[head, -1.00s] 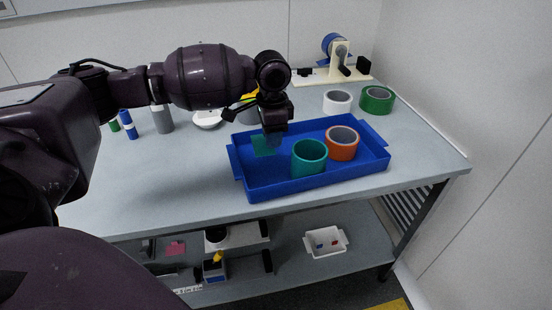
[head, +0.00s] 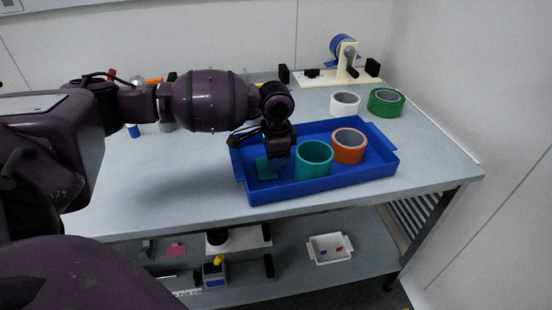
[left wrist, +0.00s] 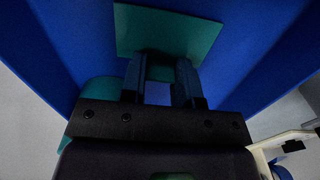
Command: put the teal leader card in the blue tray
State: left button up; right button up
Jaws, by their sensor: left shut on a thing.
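The teal leader card (head: 265,169) is a flat teal piece low inside the left part of the blue tray (head: 335,183). My left gripper (head: 276,168) is over that part of the tray, pointing down, its fingers shut on the card. In the left wrist view the card (left wrist: 168,33) sticks out past the fingertips (left wrist: 160,78), with blue tray surface (left wrist: 265,35) around it. I cannot tell whether the card touches the tray floor. My right gripper is not in view.
A teal tape roll (head: 314,162) and an orange roll (head: 349,150) stand in the tray, right of the gripper. White (head: 345,105) and green (head: 385,104) rolls sit behind it, with a cream dispenser (head: 335,77) farther back. The table in front of the tray is clear.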

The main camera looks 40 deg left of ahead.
pick_arm(q)
jog(key=shift+f, duration=0.15)
jog(key=o, duration=0.7)
notch_tip(320, 180, up, 12)
jog(key=p, duration=0.3)
jog(key=shift+r, duration=0.2)
jog(key=shift+f, duration=0.1)
